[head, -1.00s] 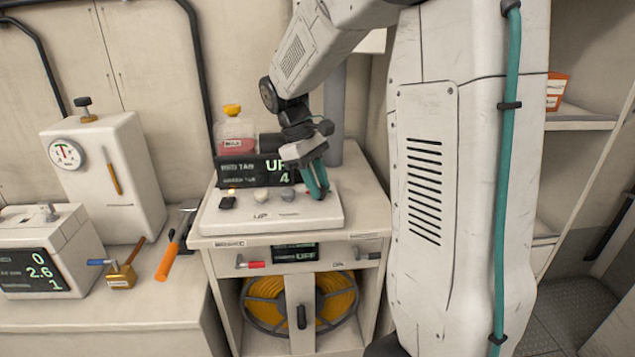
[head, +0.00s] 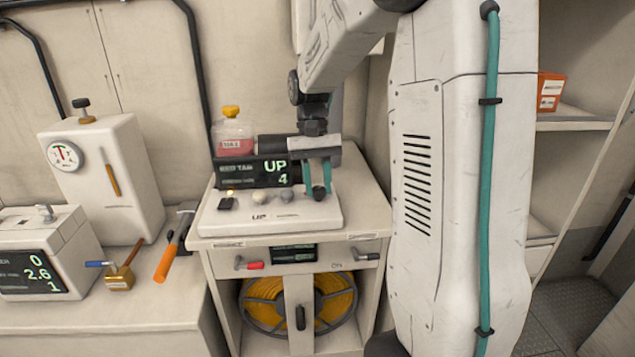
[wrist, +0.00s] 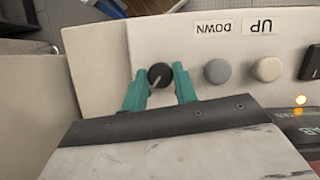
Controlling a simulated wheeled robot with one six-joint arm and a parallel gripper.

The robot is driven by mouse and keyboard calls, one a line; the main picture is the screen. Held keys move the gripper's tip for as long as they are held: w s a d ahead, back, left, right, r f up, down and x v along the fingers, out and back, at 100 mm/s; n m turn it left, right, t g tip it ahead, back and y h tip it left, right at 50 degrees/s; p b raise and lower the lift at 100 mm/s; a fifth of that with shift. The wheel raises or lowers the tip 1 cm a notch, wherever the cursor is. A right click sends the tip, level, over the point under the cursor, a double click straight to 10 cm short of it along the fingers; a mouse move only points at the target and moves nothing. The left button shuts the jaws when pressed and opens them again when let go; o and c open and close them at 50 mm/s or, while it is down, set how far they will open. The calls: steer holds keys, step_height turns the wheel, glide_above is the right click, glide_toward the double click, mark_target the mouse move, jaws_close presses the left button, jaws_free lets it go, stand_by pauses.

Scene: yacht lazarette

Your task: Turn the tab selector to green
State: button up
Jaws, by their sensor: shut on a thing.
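The selector, a small round dark knob (wrist: 160,75) with a pale pointer line, sits at the end of the white control panel (head: 240,222). In the wrist view its pointer line slants. My gripper (head: 319,190) points down over the panel's right end. Its two teal fingers are on either side of the knob and shut on it. In the head view the fingers largely hide the knob. The dark display (head: 254,171) behind the panel shows "RED TAB", "UP" and "4"; its lower lettering is too small to read surely.
A grey button (wrist: 217,71) and a cream button (wrist: 267,69) sit beside the knob, with a black switch (head: 227,203) farther left. A bottle of pink liquid (head: 233,135) stands behind.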

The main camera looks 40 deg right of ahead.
mark_target(319, 192)
steer(key=shift+m, duration=0.4)
steer(key=o, duration=1)
steer(key=shift+c, duration=0.2)
steer(key=shift+r, duration=0.1)
steer(key=shift+r, duration=0.25)
step_height(319, 192, up, 3)
steer(key=shift+f, duration=0.1)
steer(key=s+a, duration=0.2)
steer(key=s, duration=0.5)
steer(key=s+a+r, duration=0.1)
steer(key=s+a, duration=0.1)
steer(key=s, duration=0.6)
steer(key=shift+s+a+r, duration=0.2)
steer(key=shift+r, duration=0.05)
steer(key=shift+w, duration=0.1)
